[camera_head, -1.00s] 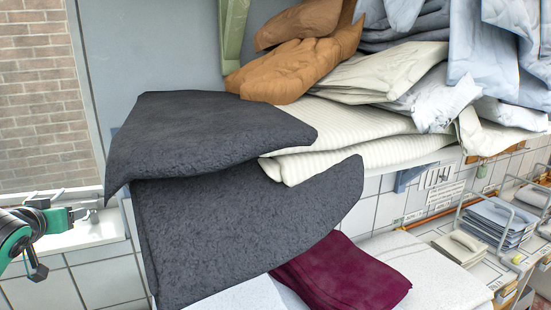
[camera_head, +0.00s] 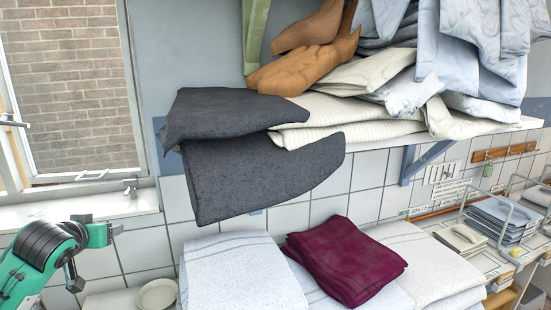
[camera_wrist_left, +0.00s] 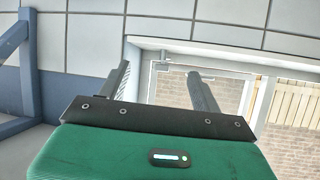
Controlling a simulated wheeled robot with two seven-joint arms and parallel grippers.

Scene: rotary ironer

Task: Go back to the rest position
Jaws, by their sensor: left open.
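My left gripper (camera_wrist_left: 157,72) is open in the left wrist view. Its two dark fingers stand apart with nothing between them, and a window shows beyond. In the head view my left arm's green and black end (camera_head: 60,250) comes in at the lower left, in front of the white tiled wall. It is apart from the dark grey cloths (camera_head: 255,178) and from the shelf. My right gripper is not in view.
Dark grey cloths overhang the shelf's left end. Brown (camera_head: 300,70), cream (camera_head: 345,135) and pale blue (camera_head: 495,30) textiles fill the shelf. Below lie white towels (camera_head: 245,270) and a maroon cloth (camera_head: 345,260). A window sill (camera_head: 90,208) and a small plate (camera_head: 157,295) are near my left arm.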

